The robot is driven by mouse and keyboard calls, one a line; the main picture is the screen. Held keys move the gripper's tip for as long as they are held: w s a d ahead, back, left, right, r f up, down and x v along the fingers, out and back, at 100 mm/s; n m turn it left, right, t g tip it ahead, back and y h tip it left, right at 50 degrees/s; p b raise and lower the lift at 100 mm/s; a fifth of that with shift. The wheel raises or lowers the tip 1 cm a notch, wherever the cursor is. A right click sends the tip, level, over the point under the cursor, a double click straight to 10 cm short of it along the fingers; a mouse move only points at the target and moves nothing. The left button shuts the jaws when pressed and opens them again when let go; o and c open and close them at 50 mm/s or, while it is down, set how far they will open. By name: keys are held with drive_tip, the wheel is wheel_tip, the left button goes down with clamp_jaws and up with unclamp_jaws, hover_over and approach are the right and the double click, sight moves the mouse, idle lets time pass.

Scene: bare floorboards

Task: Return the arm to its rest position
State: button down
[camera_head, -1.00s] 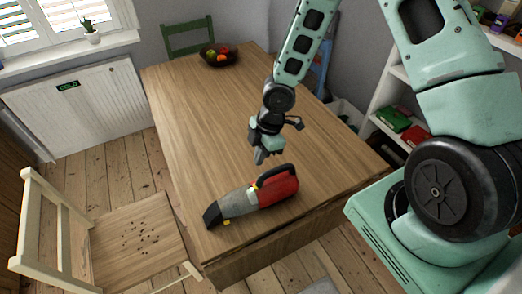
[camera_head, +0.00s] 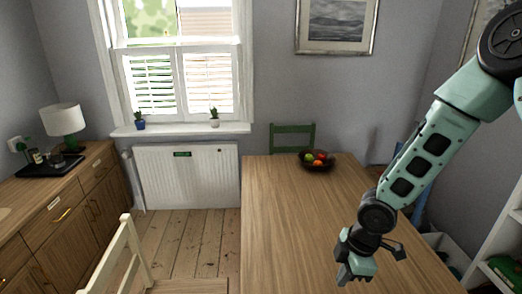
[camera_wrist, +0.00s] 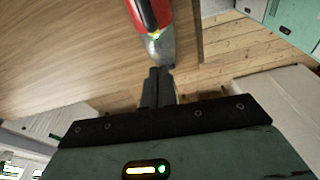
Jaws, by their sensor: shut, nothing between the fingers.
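My gripper (camera_head: 345,277) hangs at the end of my mint-green arm, over the right part of the wooden table in the head view. In the wrist view its dark fingers (camera_wrist: 158,72) are together with nothing between them. A red and grey handheld vacuum (camera_wrist: 150,15) lies on the table at the top of the wrist view, beyond the fingertips. Only part of it shows there, and it is out of the head view.
The wooden table (camera_head: 285,215) holds a dark fruit bowl (camera_head: 317,166) at its far end, with a green chair (camera_head: 293,133) behind. A pale wooden chair (camera_head: 122,255) stands left of the table. A sideboard (camera_head: 70,210) is at far left, white shelves (camera_head: 500,245) at right.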

drive_tip(key=s+a+r+m+b, duration=0.4)
drive_tip(key=s+r, duration=0.1)
drive_tip(key=s, duration=0.4)
drive_tip(key=s+a+r+m+h+b, duration=0.1)
drive_tip(key=s+a+r+m+b, duration=0.3)
drive_tip(key=s, duration=0.6)
drive_tip(key=shift+s+a+r+m+b, duration=0.2)
drive_tip(key=shift+r+m+b, duration=0.25)
drive_tip(key=shift+m+b, duration=0.15)
